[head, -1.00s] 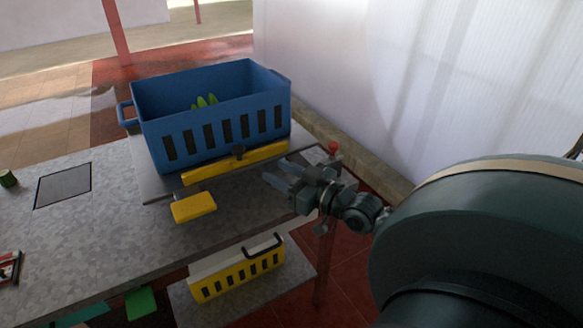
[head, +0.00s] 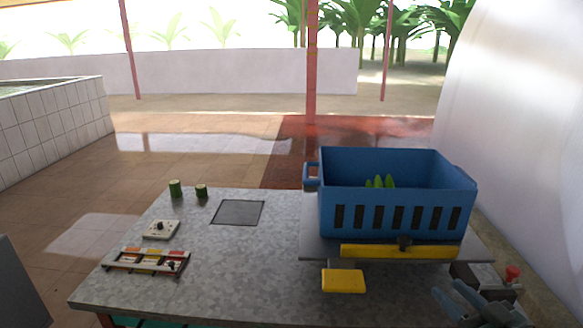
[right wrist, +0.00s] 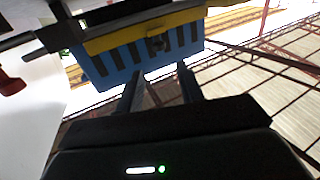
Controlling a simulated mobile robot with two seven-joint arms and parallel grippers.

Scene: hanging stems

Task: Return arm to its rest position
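My right gripper (head: 448,301) is at the lower right of the head view, in front of and below the right end of the blue crate (head: 385,207). Its two fingers stand apart with nothing between them, as the right wrist view (right wrist: 160,92) also shows. The crate stands upright on a platform at the right of the table, with green pieces (head: 380,182) inside. In the right wrist view the crate (right wrist: 130,58) is just beyond the fingertips, with a visible gap in the picture. Most of my right arm is out of the head view. My left gripper is not in view.
A yellow bar (head: 398,251) and a yellow pad (head: 343,281) are in front of the crate. A red knob (head: 512,272) stands near my right gripper. The grey table (head: 240,290) carries a colored rack (head: 146,262) and two green cylinders (head: 175,188). A white wall rises at right.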

